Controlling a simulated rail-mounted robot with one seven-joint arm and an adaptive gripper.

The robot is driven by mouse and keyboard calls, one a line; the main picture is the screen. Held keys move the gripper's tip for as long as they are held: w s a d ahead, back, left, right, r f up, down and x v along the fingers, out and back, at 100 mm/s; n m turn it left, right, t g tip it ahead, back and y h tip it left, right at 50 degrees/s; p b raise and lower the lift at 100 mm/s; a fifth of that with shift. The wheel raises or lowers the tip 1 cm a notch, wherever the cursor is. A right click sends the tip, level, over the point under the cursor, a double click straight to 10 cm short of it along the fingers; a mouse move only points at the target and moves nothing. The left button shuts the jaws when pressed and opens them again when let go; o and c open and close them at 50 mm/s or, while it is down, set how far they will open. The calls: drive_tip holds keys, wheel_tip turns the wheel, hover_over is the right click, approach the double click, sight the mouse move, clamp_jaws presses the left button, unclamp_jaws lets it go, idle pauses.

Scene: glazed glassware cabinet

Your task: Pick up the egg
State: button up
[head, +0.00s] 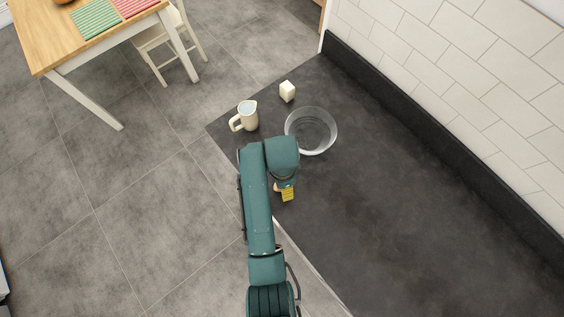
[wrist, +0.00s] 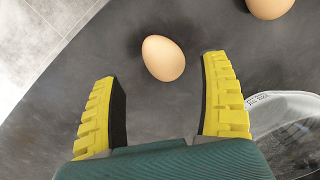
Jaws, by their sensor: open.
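A brown egg (wrist: 163,58) lies on the dark countertop in the wrist view, just beyond my fingertips and roughly midway between them. A second brown egg (wrist: 269,8) is cut off by the top right edge of that view. My gripper (wrist: 160,70) is open, with its two yellow fingers wide apart and nothing between the pads. In the head view one yellow finger of my gripper (head: 288,195) shows below my arm, with a small tan bit of egg (head: 277,187) beside it. My arm hides the rest there.
A clear glass bowl (head: 311,131) stands on the counter (head: 400,220); its rim shows close to my right finger in the wrist view (wrist: 285,100). A cream jug (head: 247,115) and a small white block (head: 287,91) stand near the counter's far end. A tiled wall bounds the right.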

drive_tip(key=f, duration=0.4)
drive_tip(key=shift+w+d+f, duration=0.15)
drive_tip(key=shift+w, duration=0.1)
drive_tip(key=shift+c, duration=0.3)
drive_tip(key=c, duration=0.8)
drive_tip(key=shift+w, duration=0.1)
